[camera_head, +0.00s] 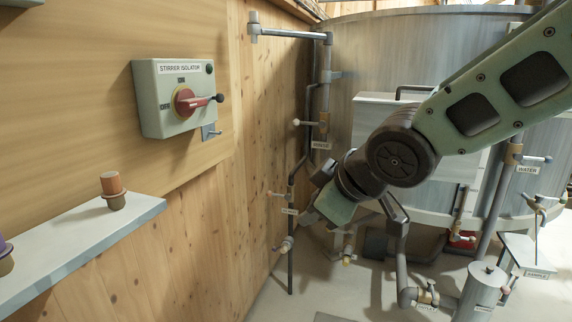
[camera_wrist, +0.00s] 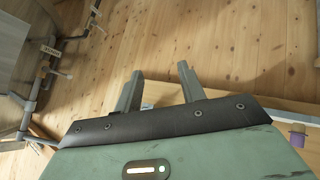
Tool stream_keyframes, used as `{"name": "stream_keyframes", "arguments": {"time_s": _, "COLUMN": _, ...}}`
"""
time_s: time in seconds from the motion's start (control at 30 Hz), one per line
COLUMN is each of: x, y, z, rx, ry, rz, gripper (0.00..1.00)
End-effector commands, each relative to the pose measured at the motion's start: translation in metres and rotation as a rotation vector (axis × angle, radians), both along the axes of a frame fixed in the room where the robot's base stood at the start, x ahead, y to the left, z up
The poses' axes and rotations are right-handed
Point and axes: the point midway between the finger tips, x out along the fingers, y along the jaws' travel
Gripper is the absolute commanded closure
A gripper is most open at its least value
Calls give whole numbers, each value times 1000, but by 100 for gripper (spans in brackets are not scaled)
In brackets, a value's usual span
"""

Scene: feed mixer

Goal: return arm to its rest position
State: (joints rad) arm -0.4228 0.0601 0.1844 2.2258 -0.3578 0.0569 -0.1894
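My arm reaches in from the upper right of the head view and bends down at a dark wrist joint. My gripper's green hand (camera_head: 335,206) hangs in front of the wooden wall and the pipes; its fingers cannot be made out clearly there. In the wrist view, my gripper (camera_wrist: 160,73) shows two grey fingers set well apart with nothing between them. It is open and empty, facing wooden planks.
The stirrer isolator box (camera_head: 176,97) with its red rotary handle (camera_head: 194,102) is on the left wall. Below it a grey shelf (camera_head: 80,245) bears a small orange-brown object (camera_head: 112,190). Labelled pipes and valves surround the large metal tank (camera_head: 400,55). A grey cylinder (camera_head: 480,290) stands at lower right.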

Motion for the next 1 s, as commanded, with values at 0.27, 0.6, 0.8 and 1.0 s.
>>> {"name": "stream_keyframes", "arguments": {"time_s": 0.27, "x": -124, "y": -49, "z": -50, "rx": -107, "ry": 439, "rz": -239, "gripper": 60}}
{"name": "stream_keyframes", "arguments": {"time_s": 0.6, "x": -227, "y": -89, "z": -71, "rx": -223, "ry": 749, "rz": -414, "gripper": 60}}
{"name": "stream_keyframes", "arguments": {"time_s": 0.8, "x": -235, "y": -93, "z": -73, "rx": -233, "ry": 774, "rz": -430, "gripper": 60}}
{"name": "stream_keyframes", "arguments": {"time_s": 1.0, "x": -235, "y": -92, "z": -72, "rx": -233, "ry": 773, "rz": -428, "gripper": 60}}
